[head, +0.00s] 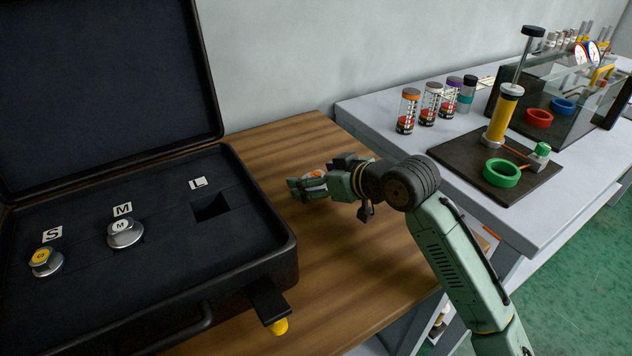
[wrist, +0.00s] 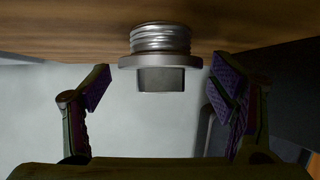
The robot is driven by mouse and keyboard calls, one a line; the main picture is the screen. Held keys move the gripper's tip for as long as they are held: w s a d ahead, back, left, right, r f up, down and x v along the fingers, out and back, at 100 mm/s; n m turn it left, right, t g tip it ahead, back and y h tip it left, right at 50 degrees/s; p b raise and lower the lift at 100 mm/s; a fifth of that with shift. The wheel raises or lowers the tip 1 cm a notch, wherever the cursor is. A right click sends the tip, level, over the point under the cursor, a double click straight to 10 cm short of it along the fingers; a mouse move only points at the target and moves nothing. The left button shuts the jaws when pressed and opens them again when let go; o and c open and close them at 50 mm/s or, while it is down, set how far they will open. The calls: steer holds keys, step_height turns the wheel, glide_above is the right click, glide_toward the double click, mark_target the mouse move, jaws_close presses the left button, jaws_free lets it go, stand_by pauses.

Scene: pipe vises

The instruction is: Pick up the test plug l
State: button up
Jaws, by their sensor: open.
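The test plug l (wrist: 160,62) is a silver metal plug with a thread, a round flange and a square end. In the wrist view its threaded side meets the brown wood and its square end points toward my gripper (wrist: 158,88). My gripper's two purple-padded fingers are open, one on each side of the plug, with a gap on both sides. In the head view my gripper (head: 310,187) is low over the wooden table, right of the black case. A bit of the plug's orange and white top (head: 315,174) shows there; the rest is hidden by the fingers.
The open black case (head: 270,220) has an empty slot (head: 210,206) by the L label, with plugs S (head: 44,262) and M (head: 124,233) in place. A grey bench (head: 385,112) with jars and a yellow pump (head: 503,115) stands right. Bare wood surrounds my gripper.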

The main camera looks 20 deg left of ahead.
steer(key=shift+c, duration=0.2)
steer(key=c, duration=1.4)
